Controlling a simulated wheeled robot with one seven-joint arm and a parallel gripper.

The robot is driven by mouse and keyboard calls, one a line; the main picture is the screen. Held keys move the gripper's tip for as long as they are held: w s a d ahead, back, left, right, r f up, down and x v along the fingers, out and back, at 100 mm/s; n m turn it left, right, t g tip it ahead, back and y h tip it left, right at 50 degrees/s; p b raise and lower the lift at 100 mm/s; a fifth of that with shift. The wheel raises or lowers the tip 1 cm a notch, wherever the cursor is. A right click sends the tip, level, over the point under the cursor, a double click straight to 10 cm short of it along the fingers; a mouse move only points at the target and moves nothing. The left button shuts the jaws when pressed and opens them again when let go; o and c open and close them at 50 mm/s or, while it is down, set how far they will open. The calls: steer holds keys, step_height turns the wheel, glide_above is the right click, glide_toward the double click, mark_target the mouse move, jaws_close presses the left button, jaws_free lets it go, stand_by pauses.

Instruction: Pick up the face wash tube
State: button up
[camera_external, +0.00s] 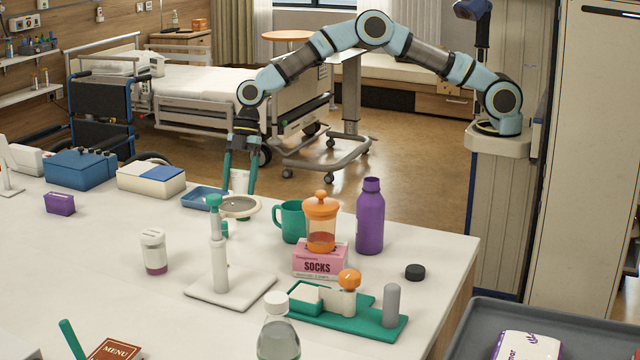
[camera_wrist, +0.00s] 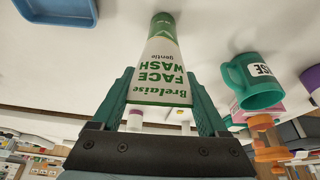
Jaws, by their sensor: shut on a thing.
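The face wash tube is white with green lettering and a green end. It fills the middle of the wrist view (camera_wrist: 160,68), its label readable, between the two green fingers of my gripper (camera_wrist: 165,98). In the external view my gripper (camera_external: 240,170) points down at the counter's far edge, with the white tube (camera_external: 239,182) between its fingers. The gripper is shut on the tube. The tube's lower end is partly hidden behind a magnifier, so I cannot tell whether it touches the counter.
A magnifier on a stand (camera_external: 220,265) is just in front of the tube. A blue tray (camera_external: 203,198) lies to its left. A green mug (camera_external: 290,221), an orange-lidded jar (camera_external: 321,222) on a pink socks box (camera_external: 320,259) and a purple bottle (camera_external: 370,218) stand to its right.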

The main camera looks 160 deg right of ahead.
jaws_close()
steer(key=shift+r, duration=0.15)
